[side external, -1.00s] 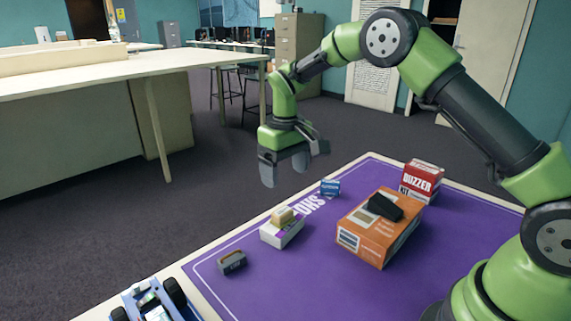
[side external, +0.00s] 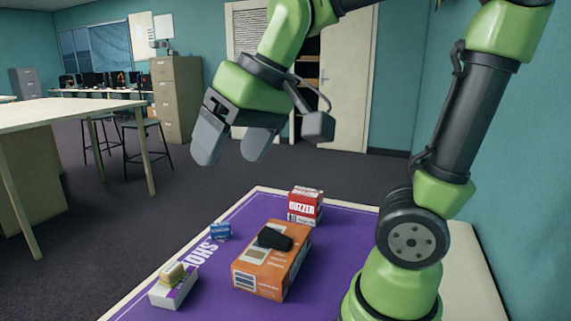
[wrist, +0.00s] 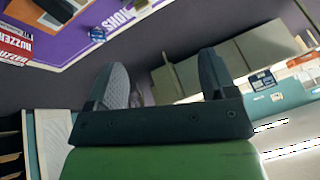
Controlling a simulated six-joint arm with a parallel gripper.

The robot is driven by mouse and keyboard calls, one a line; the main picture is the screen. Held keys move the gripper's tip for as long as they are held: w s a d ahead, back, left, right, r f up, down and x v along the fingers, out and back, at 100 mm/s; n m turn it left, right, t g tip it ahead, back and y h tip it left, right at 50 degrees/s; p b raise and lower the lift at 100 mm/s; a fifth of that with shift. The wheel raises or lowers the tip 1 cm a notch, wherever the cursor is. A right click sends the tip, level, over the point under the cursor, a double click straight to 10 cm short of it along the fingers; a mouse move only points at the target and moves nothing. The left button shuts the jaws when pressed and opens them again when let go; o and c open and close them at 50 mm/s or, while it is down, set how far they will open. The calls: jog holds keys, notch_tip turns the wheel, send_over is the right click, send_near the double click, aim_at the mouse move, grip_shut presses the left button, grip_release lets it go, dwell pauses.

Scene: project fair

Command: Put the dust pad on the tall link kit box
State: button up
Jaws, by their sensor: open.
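I cannot read a label naming the tall link kit box or tell for sure which thing is the dust pad. In the side view, an orange box (side external: 258,278) lies on the purple-topped table with a black rounded piece (side external: 275,238) on top. To its left, a white and purple box (side external: 174,294) carries a tan block (side external: 171,273). My gripper (side external: 231,152) is open and empty, raised well above the table and touching nothing. Its two spread fingers also show in the wrist view (wrist: 164,62).
A red buzzer kit box (side external: 305,207) stands behind the orange box. A small blue box (side external: 220,231) sits near the table's left edge; it also shows in the wrist view (wrist: 97,34). Bare purple surface lies between the boxes. Another table (side external: 75,110) stands at the left.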

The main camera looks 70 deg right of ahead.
jog(key=s+f+m+t, duration=0.1)
jog(key=s+t, duration=0.1)
jog(key=s, duration=0.5)
jog(key=shift+s+a+f+y, duration=0.2)
jog(key=shift+a+f+y, duration=0.05)
jog(key=shift+a+y, duration=0.1)
